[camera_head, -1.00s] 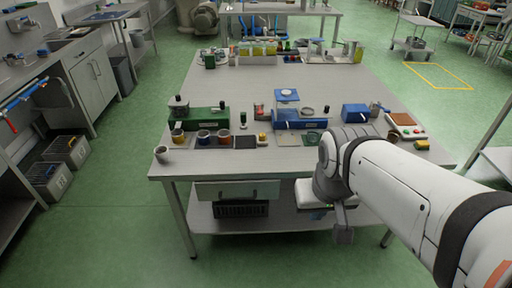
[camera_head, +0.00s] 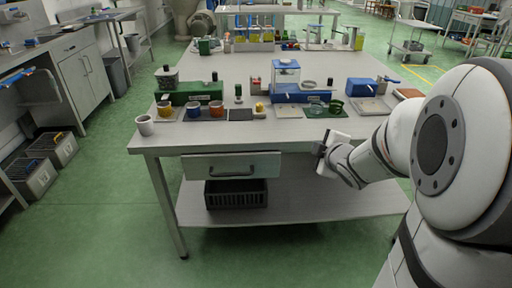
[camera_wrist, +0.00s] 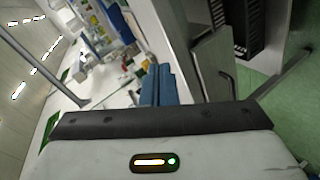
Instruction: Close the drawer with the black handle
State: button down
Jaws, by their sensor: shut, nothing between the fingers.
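The drawer (camera_head: 205,167) hangs under the front edge of the steel worktable. Its front is pale metal with a black bar handle (camera_head: 232,173). How far it stands out is hard to tell from the head view. In the wrist view the drawer front (camera_wrist: 213,62) and the dark handle (camera_wrist: 229,84) show at right of centre. My gripper (camera_head: 321,150) is to the right of the drawer, near the table's front edge, apart from the handle. In the wrist view its blue-grey fingers (camera_wrist: 158,86) are together, with nothing between them.
A black crate (camera_head: 236,194) sits on the lower shelf (camera_head: 300,205) beneath the drawer. The tabletop (camera_head: 325,142) holds cups, a green block and a blue scale near its front edge. The green floor before the table is clear.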

jog(key=a+f+n+y+b, duration=0.3)
jog(key=f+n+y+b, duration=0.3)
jog(key=f, duration=0.2)
jog(key=a+f+n+y+b, duration=0.2)
jog(key=f+n+y+b, duration=0.35)
jog(key=f, duration=0.25)
jog(key=shift+n+h, duration=0.25)
jog(key=b+x, duration=0.1)
jog(key=x, duration=0.2)
jog(key=b+x, duration=0.2)
jog(key=x, duration=0.2)
jog(key=w+d+b+x, duration=0.1)
jog(key=x, duration=0.3)
jog(key=shift+w+a+r, duration=0.15)
jog(key=shift+w+r, duration=0.05)
jog(key=shift+r, duration=0.1)
jog(key=shift+w+r, duration=0.1)
jog(key=shift+w, duration=0.45)
